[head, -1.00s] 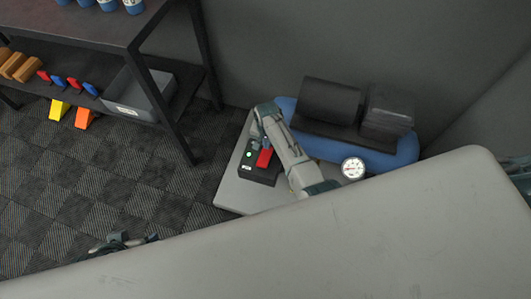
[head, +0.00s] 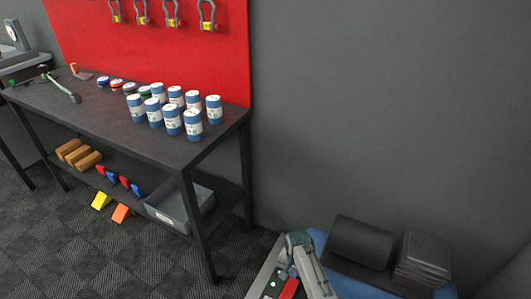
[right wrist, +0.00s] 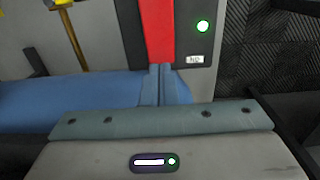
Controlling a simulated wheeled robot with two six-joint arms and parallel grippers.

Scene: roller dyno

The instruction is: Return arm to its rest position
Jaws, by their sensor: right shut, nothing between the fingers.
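My right gripper (head: 293,271) is at the bottom of the head view, over a control box with a red switch (head: 289,289) and a green light (head: 273,284). In the right wrist view its fingers (right wrist: 160,88) are closed together and empty. They point at the lower end of the red switch (right wrist: 160,30); I cannot tell whether they touch it. The green light (right wrist: 203,26) is lit beside it. My left gripper is out of view.
A blue compressor tank (head: 345,287) with black housings stands against the wall, close right of my arm. A dark workbench (head: 150,140) at left holds several blue-white cans, with wedges and a grey bin (head: 190,209) below. Open floor lies front left.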

